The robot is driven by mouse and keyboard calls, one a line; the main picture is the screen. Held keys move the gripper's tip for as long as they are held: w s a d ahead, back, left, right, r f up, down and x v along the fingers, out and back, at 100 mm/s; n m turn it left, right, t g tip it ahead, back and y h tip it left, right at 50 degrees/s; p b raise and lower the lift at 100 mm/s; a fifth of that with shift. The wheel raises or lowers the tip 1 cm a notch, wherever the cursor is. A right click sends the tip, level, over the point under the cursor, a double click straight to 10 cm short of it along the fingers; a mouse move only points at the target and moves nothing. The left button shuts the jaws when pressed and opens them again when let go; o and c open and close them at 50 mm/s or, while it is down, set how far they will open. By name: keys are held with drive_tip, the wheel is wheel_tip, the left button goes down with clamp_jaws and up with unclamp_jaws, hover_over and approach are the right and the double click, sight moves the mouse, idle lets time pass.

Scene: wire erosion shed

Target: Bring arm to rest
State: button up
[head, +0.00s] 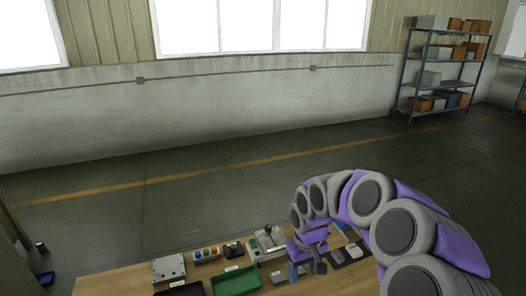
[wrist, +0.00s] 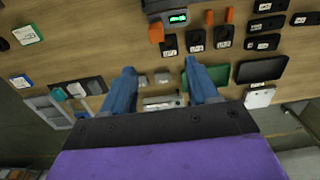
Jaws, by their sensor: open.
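My arm, purple and grey, reaches from the right over the wooden workbench (head: 133,283) in the head view. My gripper (head: 304,267) points down above the bench. In the wrist view my gripper (wrist: 160,80) shows two blue fingers set wide apart. It is open, with nothing held between the fingers. The bench top (wrist: 85,40) lies below it, with small grey parts seen between and beyond the fingers. In the head view the arm hides part of the bench's right side.
A green tray (head: 236,281), a grey metal plate (head: 169,267) and a button box (head: 207,254) are on the bench. Other small devices crowd near my gripper. A shelf rack (head: 440,70) with boxes stands far right. The floor behind the bench is clear.

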drive_tip(key=s+a+r, duration=0.1)
drive_tip(key=s+r, duration=0.3)
drive_tip(key=s, duration=0.3)
drive_tip(key=s+r, duration=0.3)
drive_tip(key=s, duration=0.4)
drive_tip(key=s+d+m+g, duration=0.1)
drive_tip(key=s+m, duration=0.2)
drive_tip(key=s, duration=1.6)
drive_tip(key=shift+s+d+r+m+g, duration=0.2)
drive_tip(key=shift+m+g, duration=0.1)
